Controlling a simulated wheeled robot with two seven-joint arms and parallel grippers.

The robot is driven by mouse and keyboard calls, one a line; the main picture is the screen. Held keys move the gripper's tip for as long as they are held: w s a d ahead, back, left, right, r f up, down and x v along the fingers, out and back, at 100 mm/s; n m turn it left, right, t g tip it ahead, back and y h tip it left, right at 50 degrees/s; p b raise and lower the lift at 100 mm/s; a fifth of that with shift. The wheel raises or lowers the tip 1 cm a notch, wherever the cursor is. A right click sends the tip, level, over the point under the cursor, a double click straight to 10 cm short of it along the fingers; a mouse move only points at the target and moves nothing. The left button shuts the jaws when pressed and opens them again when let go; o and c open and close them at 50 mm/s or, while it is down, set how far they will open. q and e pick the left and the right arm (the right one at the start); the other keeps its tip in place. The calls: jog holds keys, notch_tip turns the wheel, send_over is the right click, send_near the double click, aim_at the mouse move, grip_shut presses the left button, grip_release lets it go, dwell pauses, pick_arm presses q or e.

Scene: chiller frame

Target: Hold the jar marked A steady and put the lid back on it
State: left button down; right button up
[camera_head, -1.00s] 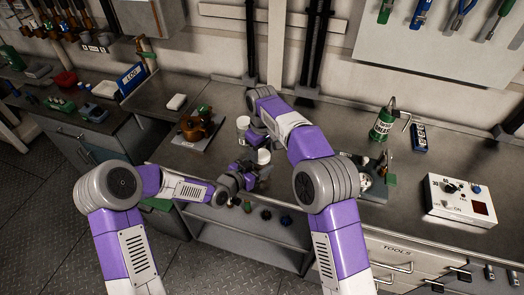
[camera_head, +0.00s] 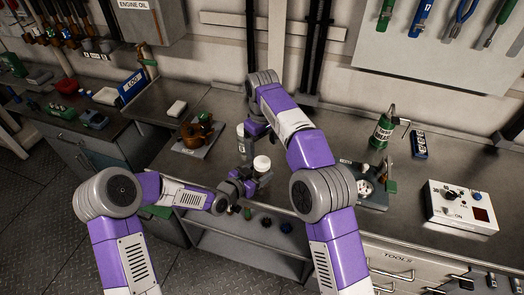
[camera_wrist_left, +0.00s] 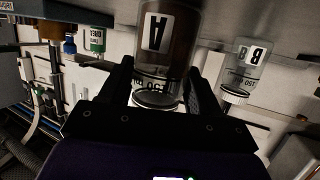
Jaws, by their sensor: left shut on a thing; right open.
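Jar A (camera_wrist_left: 168,55), a dark jar with a white label marked A, stands between my left fingers in the left wrist view. My left gripper (camera_head: 247,186) is shut on the jar from the left, near the bench's front edge. My right gripper (camera_head: 255,134) is open behind the jar, apart from its top and partly hidden by its own arm.
Jar B (camera_wrist_left: 245,66), clear with a white lid, stands close by and also shows in the head view (camera_head: 241,129). A brown part on a plate (camera_head: 197,134) lies left. A green canister (camera_head: 382,132) and a control box (camera_head: 461,205) stand right.

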pick_arm(q)
jog(key=shift+s+f, duration=0.1)
jog(key=shift+f, duration=0.1)
pick_arm(e)
jog(key=shift+r, duration=0.3)
pick_arm(q)
jog(key=shift+c, duration=0.8)
grip_release()
jog(key=shift+r, duration=0.1)
jog(key=v, duration=0.7)
jog(key=shift+s+a+r, duration=0.15)
jog(key=shift+a, duration=0.05)
pick_arm(e)
jog(key=shift+r, duration=0.15)
